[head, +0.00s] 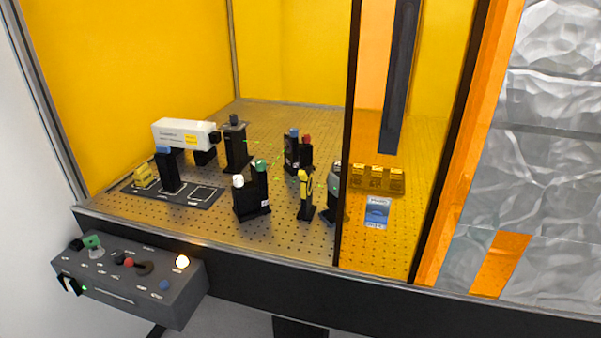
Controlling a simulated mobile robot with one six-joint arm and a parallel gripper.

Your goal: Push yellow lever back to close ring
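A small black post mount with a yellow part (306,182) stands on the perforated optical table, right of centre in the head view. The yellow part looks like the lever or front face of a ring mount. It is too small to tell whether the ring is open or closed. My gripper is not in view, so its state and its distance from the lever do not show.
Beside it stand a dark mount (335,190), partly behind the dark door-frame edge, and a black mount with white and green knobs (251,195). A white laser housing (184,134) is at left. A control box (130,280) juts out in front. An orange panel (385,235) covers the right.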

